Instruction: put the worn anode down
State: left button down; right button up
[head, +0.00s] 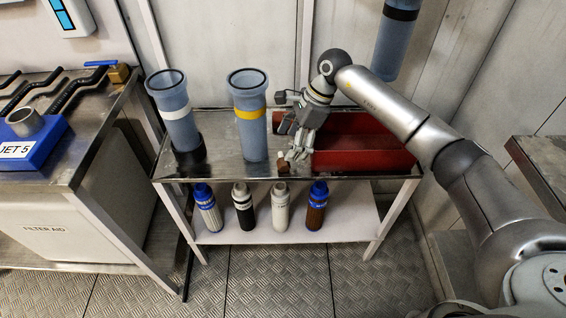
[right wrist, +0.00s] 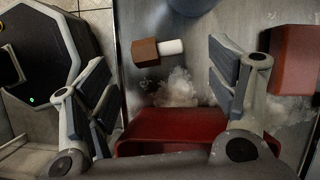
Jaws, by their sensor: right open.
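The worn anode, a short piece with a brown block end and a white stub (head: 283,161), lies on the steel bench top near its front edge. In the right wrist view its brown end (right wrist: 145,52) lies on the metal between my fingers, and neither finger touches it. My right gripper (head: 298,153) is open and empty, low over the bench just beside the anode. In the right wrist view its two fingers (right wrist: 160,64) stand wide apart. My left gripper is not in view.
A red tray (head: 362,161) is right of my gripper. Two blue-grey housings, one with a white band (head: 173,105) and one with a yellow band (head: 249,138), stand to the left. Several bottles, including a brown one (head: 317,208), stand on the lower shelf. A whitish crust (right wrist: 178,88) marks the metal.

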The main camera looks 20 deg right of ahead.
aim_at(283, 159)
jog(key=x, duration=0.4)
jog(key=shift+s+a+f, duration=0.1)
jog(key=shift+a+f, duration=0.05)
jog(key=shift+f, duration=0.05)
jog(key=shift+a+f, duration=0.1)
jog(key=shift+f, duration=0.1)
jog(key=c, duration=1.2)
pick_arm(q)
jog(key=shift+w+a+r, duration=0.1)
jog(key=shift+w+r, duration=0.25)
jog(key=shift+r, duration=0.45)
pick_arm(e)
jog(key=shift+r, duration=0.1)
